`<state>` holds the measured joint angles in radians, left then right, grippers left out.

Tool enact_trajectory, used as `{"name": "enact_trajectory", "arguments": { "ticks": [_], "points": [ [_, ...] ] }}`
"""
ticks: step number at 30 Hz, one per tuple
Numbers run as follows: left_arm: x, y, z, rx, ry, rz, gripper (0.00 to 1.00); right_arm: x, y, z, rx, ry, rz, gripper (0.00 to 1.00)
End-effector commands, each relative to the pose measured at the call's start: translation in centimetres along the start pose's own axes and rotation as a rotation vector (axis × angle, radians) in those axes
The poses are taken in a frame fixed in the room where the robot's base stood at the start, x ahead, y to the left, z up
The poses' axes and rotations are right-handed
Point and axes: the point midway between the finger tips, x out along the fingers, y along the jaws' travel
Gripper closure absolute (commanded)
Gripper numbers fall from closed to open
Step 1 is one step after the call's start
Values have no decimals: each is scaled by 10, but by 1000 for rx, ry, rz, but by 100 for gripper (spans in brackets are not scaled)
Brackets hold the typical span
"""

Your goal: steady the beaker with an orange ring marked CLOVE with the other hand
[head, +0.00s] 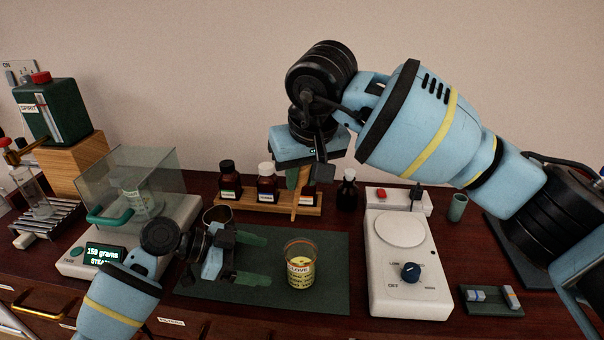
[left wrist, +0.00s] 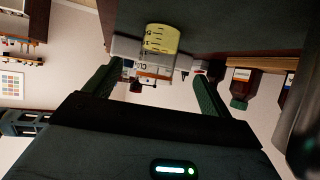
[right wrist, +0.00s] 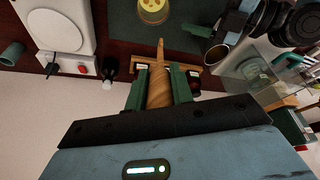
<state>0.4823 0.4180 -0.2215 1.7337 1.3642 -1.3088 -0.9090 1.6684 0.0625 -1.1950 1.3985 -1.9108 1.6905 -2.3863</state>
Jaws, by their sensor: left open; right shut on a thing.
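The beaker marked CLOVE (head: 299,272) stands upright on the dark green mat (head: 325,298), with an orange ring near its top and yellow lower down. It also shows in the left wrist view (left wrist: 162,40) and at the top of the right wrist view (right wrist: 152,12). My left gripper (head: 268,260) is open just left of the beaker, its green fingers pointing at it; in its wrist view the beaker lies ahead between the fingertips. My right gripper (right wrist: 159,82) is shut on a wooden stick (right wrist: 161,58), held tip down above and behind the beaker.
A rack of brown bottles (head: 262,200) stands behind the mat, with a dark bottle (head: 347,192) beside it. A white hotplate (head: 407,262) is to the right. A scale with a glass cover (head: 130,190) is at left, and a round cup (head: 218,215) is behind my left gripper.

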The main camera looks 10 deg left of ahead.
Motion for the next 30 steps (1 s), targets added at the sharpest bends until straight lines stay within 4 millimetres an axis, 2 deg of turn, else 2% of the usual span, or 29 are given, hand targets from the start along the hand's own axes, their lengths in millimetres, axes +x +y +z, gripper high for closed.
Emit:
{"name": "enact_trajectory", "arguments": {
  "ticks": [21, 30],
  "points": [
    [82, 1, 0, -1, 0, 2, 17, 0, 0, 0, 0, 0, 0, 100],
    [97, 0, 0, -1, 0, 1, 17, 0, 0, 0, 0, 0, 0, 100]
  ]
}}
